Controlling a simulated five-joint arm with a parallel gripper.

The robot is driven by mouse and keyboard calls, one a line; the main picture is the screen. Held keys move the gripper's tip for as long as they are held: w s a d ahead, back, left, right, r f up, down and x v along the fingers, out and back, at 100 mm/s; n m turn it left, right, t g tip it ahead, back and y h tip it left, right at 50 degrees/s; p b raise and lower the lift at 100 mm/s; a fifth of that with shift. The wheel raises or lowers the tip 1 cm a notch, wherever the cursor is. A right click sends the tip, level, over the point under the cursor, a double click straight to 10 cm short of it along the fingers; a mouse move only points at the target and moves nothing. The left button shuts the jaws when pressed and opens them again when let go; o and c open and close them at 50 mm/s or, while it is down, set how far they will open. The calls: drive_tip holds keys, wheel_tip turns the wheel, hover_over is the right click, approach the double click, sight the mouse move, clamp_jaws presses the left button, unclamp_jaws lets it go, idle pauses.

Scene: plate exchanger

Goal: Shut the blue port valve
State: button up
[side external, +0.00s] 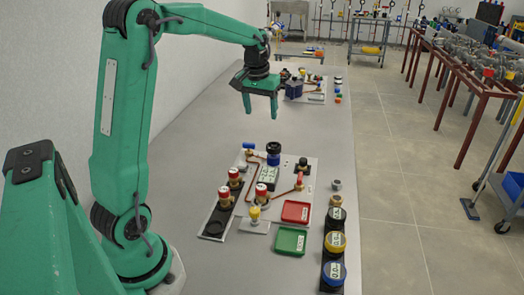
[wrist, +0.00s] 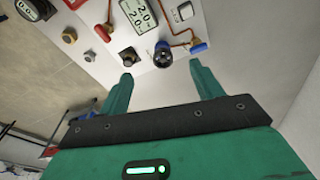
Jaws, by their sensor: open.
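The valve with the blue handle (side external: 248,145) sits at the far left corner of the white panel, at the end of a copper pipe. Its blue handle (wrist: 199,48) also shows in the wrist view, near the panel's edge, above the right fingertip. I cannot tell from its handle whether the valve is open or shut. My gripper (side external: 261,115) is open and empty, pointing down above the table, beyond the panel's far edge. In the wrist view, the gripper (wrist: 162,72) has its fingers spread, and a blue-and-black knob (wrist: 163,55) shows just beyond the gap.
The panel (side external: 277,222) carries a display (side external: 268,178), red-topped fittings (side external: 267,190) and a red lever (side external: 299,181). Red (side external: 296,211) and green (side external: 291,240) trays stand at its near side. Gauges (side external: 335,242) line the right. Another panel (side external: 310,97) stands farther back.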

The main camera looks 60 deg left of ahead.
sight(249, 143)
drive_tip(key=w+a+f, duration=0.1)
drive_tip(key=a+f, duration=0.2)
drive_tip(key=a+f+n+g, duration=0.1)
drive_tip(key=a+f, duration=0.2)
drive_tip(key=a, duration=0.1)
drive_tip(key=w+a+f+n, duration=0.1)
drive_tip(key=a+f, duration=0.2)
drive_tip(key=a, duration=0.1)
drive_tip(key=shift+w+a+f+h, duration=0.15)
drive_tip(key=shift+w+a+h, duration=0.05)
drive_tip(key=shift+w+h, duration=0.1)
drive_tip(key=shift+a+f+n, duration=0.3)
drive_tip(key=shift+a+f, duration=0.1)
drive_tip(key=shift+f, duration=0.1)
drive_tip(key=shift+f, duration=3.8)
drive_tip(key=shift+c, duration=0.4)
drive_tip(key=c, duration=0.9)
